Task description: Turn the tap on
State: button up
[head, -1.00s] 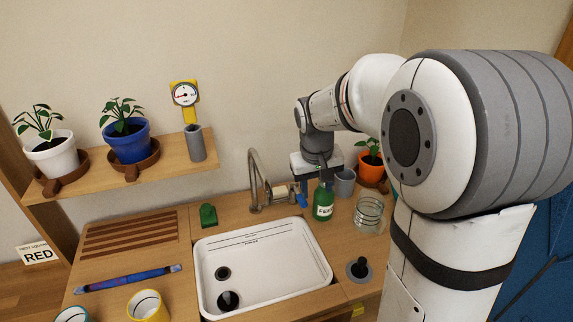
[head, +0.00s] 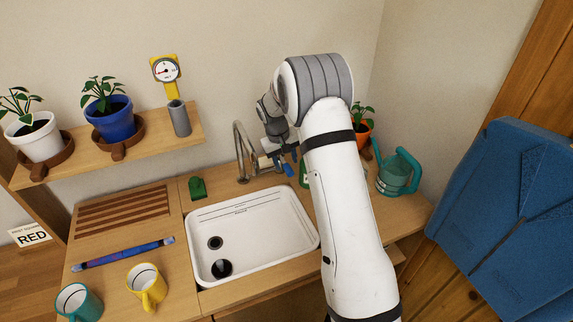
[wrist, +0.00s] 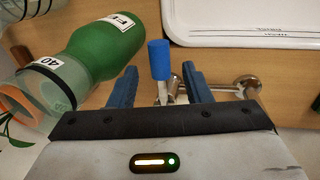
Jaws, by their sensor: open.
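The tap (head: 240,150) is a metal spout arching beside the back of the white sink (head: 255,232). Its lever has a blue grip (wrist: 158,58), which shows in the wrist view between my gripper's fingers. My gripper (wrist: 159,72) is open, with one blue finger on each side of the lever and a gap to each. The tap's metal body (wrist: 244,86) lies just right of the right finger in the wrist view. In the head view my gripper (head: 284,156) is just right of the spout, partly hidden by my arm. I see no water from the spout.
A green watering can (head: 398,174) and an orange plant pot (head: 361,134) stand to the right. A green object (head: 197,188) sits left of the tap.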

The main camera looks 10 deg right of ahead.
aim_at(287, 167)
jog(key=shift+d+f, duration=0.15)
jog(key=shift+f, duration=0.6)
jog(key=shift+d+f, duration=0.15)
jog(key=shift+f, duration=0.6)
jog(key=shift+c, duration=0.3)
grip_shut()
